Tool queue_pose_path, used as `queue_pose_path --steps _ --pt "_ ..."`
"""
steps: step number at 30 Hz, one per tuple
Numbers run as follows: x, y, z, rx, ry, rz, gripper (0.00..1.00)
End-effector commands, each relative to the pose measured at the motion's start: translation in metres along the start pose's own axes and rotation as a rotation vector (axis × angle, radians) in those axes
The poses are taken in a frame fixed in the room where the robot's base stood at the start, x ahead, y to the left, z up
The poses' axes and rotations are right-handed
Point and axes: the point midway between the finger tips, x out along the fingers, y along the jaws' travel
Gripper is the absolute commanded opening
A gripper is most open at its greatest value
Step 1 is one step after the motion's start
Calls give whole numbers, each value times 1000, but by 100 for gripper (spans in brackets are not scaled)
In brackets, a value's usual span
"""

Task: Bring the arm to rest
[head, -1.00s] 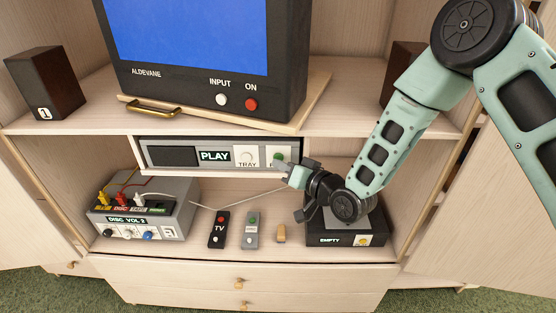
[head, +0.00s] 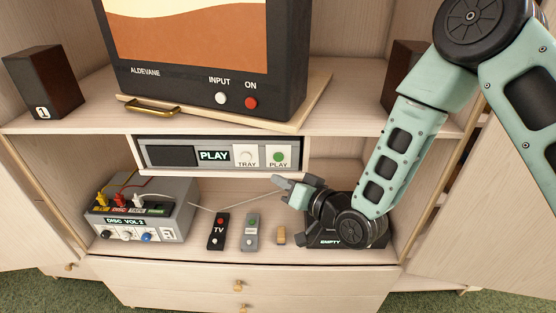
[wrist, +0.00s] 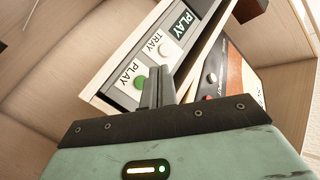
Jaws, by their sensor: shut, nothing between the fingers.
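My gripper (head: 283,184) is shut and empty. In the head view it is in the lower compartment, in front of and below the right end of the disc player (head: 225,154), with its fingers pointing left. In the wrist view the shut fingers (wrist: 157,88) show beside the green PLAY button (wrist: 140,83); a gap to the player shows in the head view. The player's display reads PLAY. The television (head: 205,60) shows an orange and cream picture. My arm (head: 385,170) comes down from the upper right.
Below my gripper stands a black box marked EMPTY (head: 330,242), partly hidden by my wrist. A TV remote (head: 218,230), a grey remote (head: 250,232) and a small tan object (head: 281,236) lie left of it. The grey switch box (head: 140,215) is at far left. Speakers (head: 45,82) flank the television.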

Motion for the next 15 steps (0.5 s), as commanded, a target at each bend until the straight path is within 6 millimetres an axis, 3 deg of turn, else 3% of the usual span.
queue_pose_path --steps 15 --pt "0 -3 0 -13 -21 4 0"
